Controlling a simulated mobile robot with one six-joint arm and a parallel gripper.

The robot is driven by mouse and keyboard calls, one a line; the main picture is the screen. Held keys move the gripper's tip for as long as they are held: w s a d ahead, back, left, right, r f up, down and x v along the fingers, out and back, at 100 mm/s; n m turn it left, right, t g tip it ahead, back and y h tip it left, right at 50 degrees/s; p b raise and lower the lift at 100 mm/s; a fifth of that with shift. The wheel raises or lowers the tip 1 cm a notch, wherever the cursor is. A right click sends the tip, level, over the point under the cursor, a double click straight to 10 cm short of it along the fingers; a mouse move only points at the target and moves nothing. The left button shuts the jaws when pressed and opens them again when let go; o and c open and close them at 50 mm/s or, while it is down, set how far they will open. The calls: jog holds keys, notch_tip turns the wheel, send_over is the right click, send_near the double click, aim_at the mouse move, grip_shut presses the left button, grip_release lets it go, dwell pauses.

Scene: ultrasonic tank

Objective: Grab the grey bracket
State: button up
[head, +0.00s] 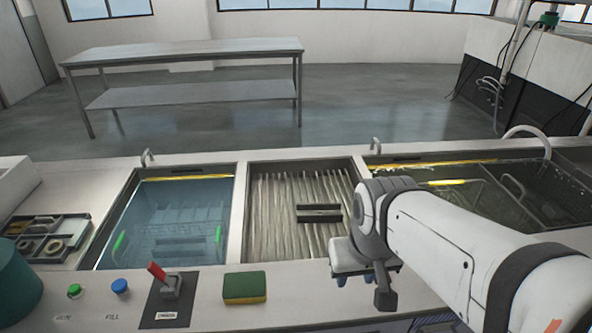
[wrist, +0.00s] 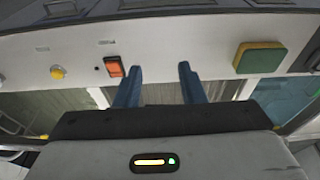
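A dark grey piece (head: 319,208), which looks like the bracket, lies on the ribbed drainboard (head: 275,215) in the middle bay. It is short and bar-like, with a lighter band between two dark edges. I cannot make it out in the wrist view. My gripper (head: 355,280) is above the front counter, nearer to me and slightly right of the piece, and apart from it. In the wrist view my gripper (wrist: 160,80) shows two blue fingers spread apart with nothing between them.
A water-filled tank (head: 238,178) is left of the drainboard; another basin with a wire basket (head: 470,200) is right. A steel table (head: 185,48) stands behind.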

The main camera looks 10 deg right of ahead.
jog(key=shift+o, duration=0.4)
jog(key=shift+d, duration=0.15)
jog(key=shift+o, duration=0.8)
jog(key=shift+w+r, duration=0.1)
jog(key=shift+w, duration=0.1)
jog(key=o, duration=0.7)
jog(key=w+r+n+g, duration=0.1)
jog(key=w+n, duration=0.4)
jog(key=w, duration=0.9)
jog(key=shift+w+d+r+n, duration=0.25)
jog(key=shift+r+n, duration=0.15)
jog(key=shift+r, duration=0.05)
jog(key=n+g, duration=0.2)
jog(key=n, duration=0.9)
send_near(320, 206)
jog(key=s, duration=0.2)
jog(key=f, duration=0.5)
jog(key=f+p, duration=0.1)
jog(key=f, duration=0.2)
jog(key=shift+s+a+f, duration=0.1)
jog(key=shift+a, duration=0.15)
